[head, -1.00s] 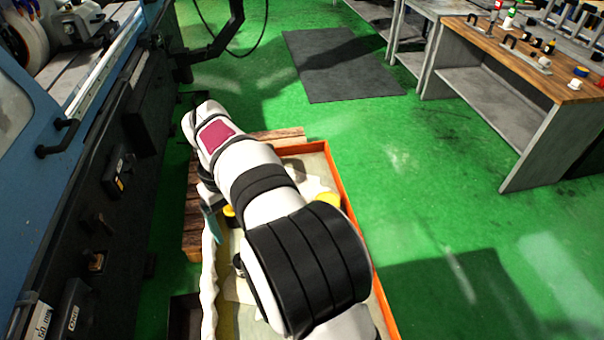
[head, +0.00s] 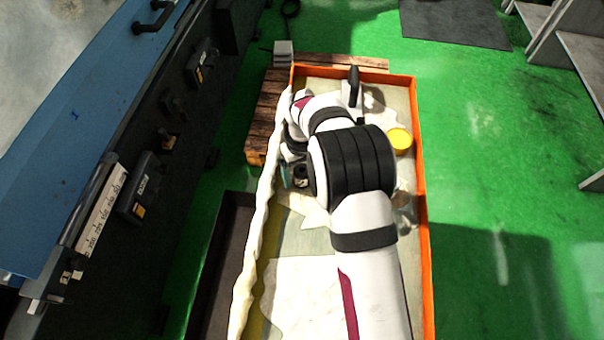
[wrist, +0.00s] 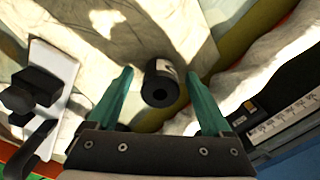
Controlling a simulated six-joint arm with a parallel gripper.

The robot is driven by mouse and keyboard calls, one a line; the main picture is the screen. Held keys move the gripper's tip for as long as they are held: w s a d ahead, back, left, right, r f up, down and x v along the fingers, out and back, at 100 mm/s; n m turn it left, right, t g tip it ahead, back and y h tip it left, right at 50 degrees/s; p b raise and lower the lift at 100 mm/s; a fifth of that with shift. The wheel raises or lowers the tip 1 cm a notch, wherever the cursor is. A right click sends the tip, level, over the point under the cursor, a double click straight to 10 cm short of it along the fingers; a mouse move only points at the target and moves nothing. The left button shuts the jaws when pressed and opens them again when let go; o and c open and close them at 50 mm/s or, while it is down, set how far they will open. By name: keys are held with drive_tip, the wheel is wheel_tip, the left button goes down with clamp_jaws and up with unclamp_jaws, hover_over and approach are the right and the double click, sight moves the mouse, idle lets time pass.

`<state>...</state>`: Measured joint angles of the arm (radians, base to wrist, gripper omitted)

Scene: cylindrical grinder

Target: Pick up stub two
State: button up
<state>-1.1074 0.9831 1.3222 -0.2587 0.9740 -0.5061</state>
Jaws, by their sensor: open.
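A short black cylinder with a hole in its end and a pale label, which looks like stub two (wrist: 160,85), shows in the wrist view. I cannot read its label. My gripper (wrist: 160,73) is open, with teal fingers on either side of the stub in the picture and a gap to each. Whether the stub is at fingertip depth I cannot tell. In the head view the stub (head: 301,175) is a small dark shape beside my arm, partly hidden. One teal finger of my gripper (head: 286,176) shows just left of it.
An orange-rimmed crate (head: 424,220) lined with pale sheets surrounds the stub. It holds a yellow round thing (head: 400,139) and a white plate with black knobs (wrist: 48,80). A wooden pallet (head: 268,110) lies beneath; a blue-black machine (head: 150,130) stands left.

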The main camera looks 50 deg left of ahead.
clamp_jaws()
drive_tip(key=shift+r, duration=0.1)
idle(1.2)
